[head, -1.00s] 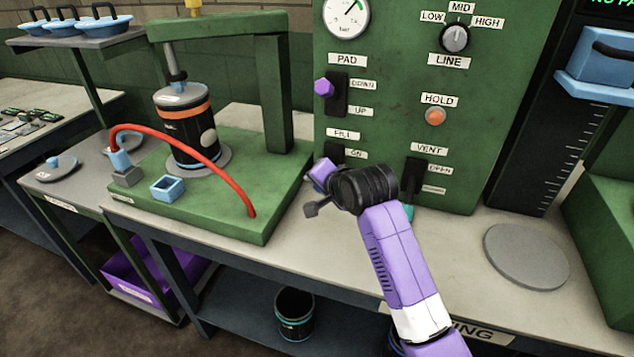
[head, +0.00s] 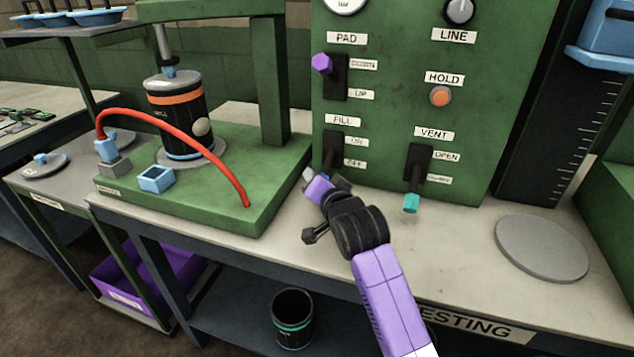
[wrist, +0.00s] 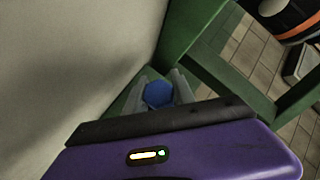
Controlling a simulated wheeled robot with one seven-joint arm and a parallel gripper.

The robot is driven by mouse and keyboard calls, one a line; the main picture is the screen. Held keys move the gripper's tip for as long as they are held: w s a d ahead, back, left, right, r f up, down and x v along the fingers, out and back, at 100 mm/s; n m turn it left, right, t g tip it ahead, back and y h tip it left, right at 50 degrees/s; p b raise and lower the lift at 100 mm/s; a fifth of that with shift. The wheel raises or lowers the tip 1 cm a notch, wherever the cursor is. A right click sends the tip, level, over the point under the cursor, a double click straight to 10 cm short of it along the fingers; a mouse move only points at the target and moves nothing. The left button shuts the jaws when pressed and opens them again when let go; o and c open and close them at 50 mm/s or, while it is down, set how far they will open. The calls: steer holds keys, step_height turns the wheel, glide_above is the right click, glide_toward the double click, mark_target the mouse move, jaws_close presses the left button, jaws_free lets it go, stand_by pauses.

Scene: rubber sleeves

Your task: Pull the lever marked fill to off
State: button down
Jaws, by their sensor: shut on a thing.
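The fill lever has a blue knob (wrist: 158,94), seen in the wrist view between the two grey fingers of my gripper (wrist: 160,92). In the head view my gripper (head: 314,182) is low in front of the FILL slot (head: 334,146), below the OFF label (head: 355,163).
The vent lever (head: 411,203) with a teal knob points down to the right of my gripper. The pad lever (head: 322,64) with a purple knob is above. A green press base (head: 225,207) with a red hose (head: 190,129) stands left.

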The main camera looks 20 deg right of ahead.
steer(key=c, duration=1.1)
jaws_free()
steer(key=shift+o, duration=0.2)
steer(key=shift+v, duration=3.9)
